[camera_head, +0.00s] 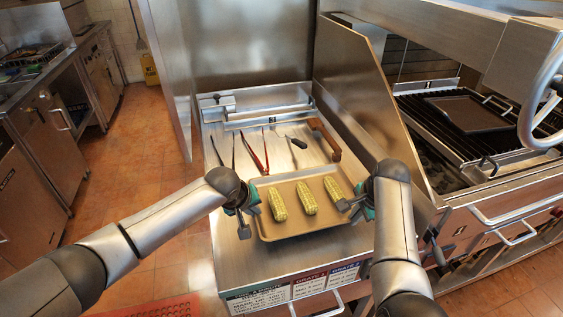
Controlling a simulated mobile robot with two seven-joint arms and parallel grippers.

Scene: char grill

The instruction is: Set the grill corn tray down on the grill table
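The grill corn tray (296,228) is a tan, shallow rectangular tray in the middle of the head view. Three yellow-green corn cobs lie in it side by side: a left cob (277,205), a middle cob (307,198) and a right cob (334,190). The tray is over the front part of the steel grill table (228,262); I cannot tell whether it touches the top. My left gripper (249,219) is at the tray's left edge and my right gripper (357,208) at its right edge. Their finger parts show on both sides of the rims, but their grip is unclear.
Behind the tray lie red-handled tongs (256,158), a dark-handled tool (297,142) and a brown wooden-handled tool (326,140). A steel panel (365,95) separates the table from the grill (440,130) at right. A dark pan (468,113) sits on the grill.

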